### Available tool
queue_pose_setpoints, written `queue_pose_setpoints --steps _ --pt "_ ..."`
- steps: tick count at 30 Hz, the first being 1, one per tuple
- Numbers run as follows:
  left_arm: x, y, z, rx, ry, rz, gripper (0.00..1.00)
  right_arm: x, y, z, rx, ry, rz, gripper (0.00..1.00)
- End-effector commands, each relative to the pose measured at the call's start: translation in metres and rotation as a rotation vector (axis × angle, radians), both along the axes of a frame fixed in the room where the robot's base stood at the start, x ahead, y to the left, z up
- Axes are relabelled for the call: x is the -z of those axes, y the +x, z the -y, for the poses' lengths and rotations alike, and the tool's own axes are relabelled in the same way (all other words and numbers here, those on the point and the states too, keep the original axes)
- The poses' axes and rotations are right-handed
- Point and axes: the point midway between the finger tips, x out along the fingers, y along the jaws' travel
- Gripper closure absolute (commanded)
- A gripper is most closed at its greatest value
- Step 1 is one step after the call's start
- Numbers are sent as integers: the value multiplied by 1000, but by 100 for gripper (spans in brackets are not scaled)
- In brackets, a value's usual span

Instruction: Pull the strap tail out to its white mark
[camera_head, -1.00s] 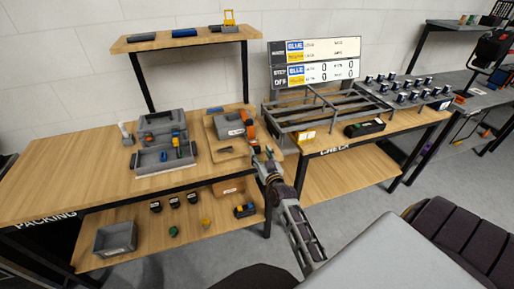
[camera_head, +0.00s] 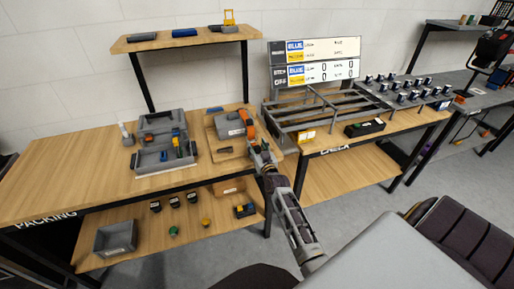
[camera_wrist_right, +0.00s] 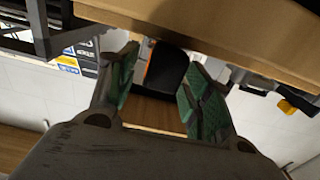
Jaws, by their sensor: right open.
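A grey block-like device (camera_head: 229,125) sits on a wooden board on the left bench. An orange strap (camera_head: 249,126) shows at its right side; I cannot make out its tail or a white mark. My right gripper (camera_head: 258,150) is just in front of the strap, at the bench's right end. In the right wrist view the right gripper (camera_wrist_right: 157,84) is open, with green pads apart and nothing clearly held between them. Beyond the pads are a dark rounded body (camera_wrist_right: 166,70) and a thin orange edge (camera_wrist_right: 150,65). My left gripper is not in view.
An open grey toolbox (camera_head: 137,160) stands left on the bench (camera_head: 60,177). A grey rack (camera_head: 310,118) and a black tray (camera_head: 364,128) are on the right bench. The left bench's far left is clear. A tan board (camera_wrist_right: 215,28) is close above the fingers in the wrist view.

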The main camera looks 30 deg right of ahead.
Motion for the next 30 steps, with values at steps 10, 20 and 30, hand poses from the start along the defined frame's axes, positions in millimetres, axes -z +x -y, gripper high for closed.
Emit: queue_pose_setpoints --steps 10,20,30 --pt "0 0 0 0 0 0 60 0 0 0 0 0 0 82" --pt "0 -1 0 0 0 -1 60 0 0 0 0 0 0 100" --pt "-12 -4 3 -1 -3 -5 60 -1 -16 -4 0 -1 -1 100"
